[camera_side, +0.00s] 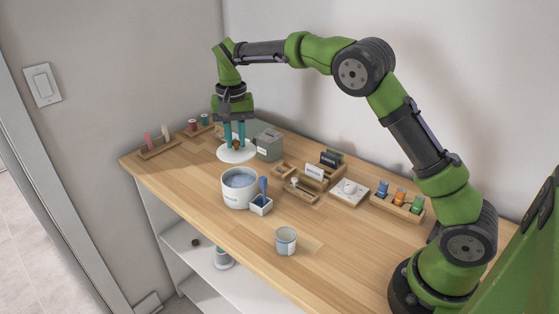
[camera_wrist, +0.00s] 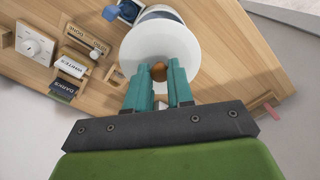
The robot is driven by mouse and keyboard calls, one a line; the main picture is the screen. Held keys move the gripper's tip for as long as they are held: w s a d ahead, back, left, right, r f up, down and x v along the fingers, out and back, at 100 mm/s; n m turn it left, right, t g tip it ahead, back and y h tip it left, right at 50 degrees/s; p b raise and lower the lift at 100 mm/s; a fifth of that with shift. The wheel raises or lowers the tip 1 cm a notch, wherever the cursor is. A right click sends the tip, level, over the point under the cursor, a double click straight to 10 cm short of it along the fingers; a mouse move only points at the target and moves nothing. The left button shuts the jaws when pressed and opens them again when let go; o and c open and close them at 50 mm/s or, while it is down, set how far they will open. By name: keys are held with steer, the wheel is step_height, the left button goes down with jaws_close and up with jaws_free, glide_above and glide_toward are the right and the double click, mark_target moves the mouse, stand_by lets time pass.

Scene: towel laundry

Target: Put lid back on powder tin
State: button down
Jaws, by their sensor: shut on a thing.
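The powder tin (camera_side: 234,199) is a wide white tub standing open on the wooden table, with bluish-grey powder inside. The lid (camera_side: 226,156) is a flat white disc with a small brown knob. My gripper (camera_side: 235,146) points down, its teal fingers shut on the knob. The lid is behind the tin in the side view; its height above the table is hard to tell. In the wrist view, the lid (camera_wrist: 139,48) is between my gripper's fingers (camera_wrist: 160,72) and the tin (camera_wrist: 160,13), overlapping part of the tin.
A small white box (camera_side: 261,207) with a blue scoop stands right against the tin. A grey-green box (camera_side: 269,149) is close to the lid's right. A cup (camera_side: 286,240) stands near the front edge. Wooden trays and a white dial device (camera_side: 348,191) are to the right.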

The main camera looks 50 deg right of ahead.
steer(key=shift+f, duration=3.7)
steer(key=shift+f, duration=0.2)
steer(key=shift+c, duration=2.2)
jaws_free()
steer(key=shift+r, duration=0.1)
steer(key=shift+r, duration=3.45)
steer(key=shift+c, duration=0.2)
jaws_close()
